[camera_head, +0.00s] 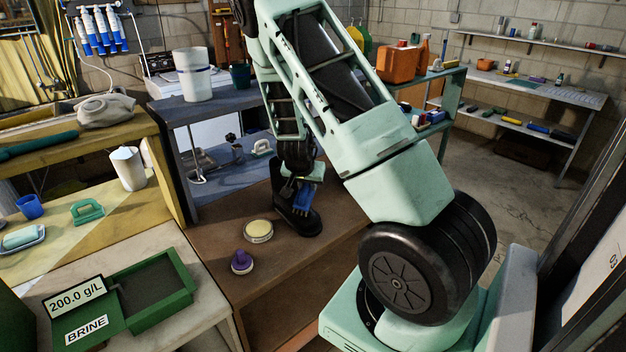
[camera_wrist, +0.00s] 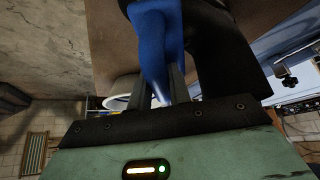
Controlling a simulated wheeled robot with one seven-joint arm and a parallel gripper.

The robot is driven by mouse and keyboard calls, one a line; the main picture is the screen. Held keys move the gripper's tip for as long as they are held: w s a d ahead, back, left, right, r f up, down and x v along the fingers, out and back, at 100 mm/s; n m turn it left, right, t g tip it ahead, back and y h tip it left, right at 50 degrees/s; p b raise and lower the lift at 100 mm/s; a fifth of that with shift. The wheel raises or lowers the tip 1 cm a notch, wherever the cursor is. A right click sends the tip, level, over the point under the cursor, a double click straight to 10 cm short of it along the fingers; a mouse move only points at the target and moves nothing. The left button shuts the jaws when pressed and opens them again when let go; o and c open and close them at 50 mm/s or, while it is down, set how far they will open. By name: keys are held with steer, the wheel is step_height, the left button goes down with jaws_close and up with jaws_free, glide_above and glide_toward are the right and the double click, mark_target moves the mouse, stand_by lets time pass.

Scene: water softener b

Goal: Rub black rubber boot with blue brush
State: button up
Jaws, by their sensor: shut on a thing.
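The black rubber boot (camera_head: 298,223) stands on the brown bench, its foot showing and its upper part largely hidden behind my gripper (camera_head: 301,184). My gripper is shut on the blue brush (camera_head: 304,201) and holds it right at the boot. In the wrist view the blue brush (camera_wrist: 158,35) juts from between my gripper's fingers (camera_wrist: 168,88). The dark boot (camera_wrist: 225,50) fills the space just right of the brush there. The brush appears very close to the boot, but I cannot tell whether they touch.
A round tin (camera_head: 259,231) and a purple-knobbed item (camera_head: 241,262) stand left of the boot on the brown bench (camera_head: 215,225). A green brine tray (camera_head: 150,316), a green-handled brush (camera_head: 87,211) and a blue cup (camera_head: 29,207) are farther left. A white bucket (camera_head: 194,78) stands behind.

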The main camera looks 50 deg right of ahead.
mark_target(299, 195)
steer(key=shift+w+a+p, duration=0.3)
steer(key=shift+a+p, duration=0.1)
steer(key=shift+a, duration=0.5)
steer(key=shift+w+a+p, duration=0.25)
steer(key=shift+a+p, duration=0.1)
steer(key=shift+a, duration=0.5)
steer(key=shift+f, duration=0.1)
steer(key=shift+d, duration=0.15)
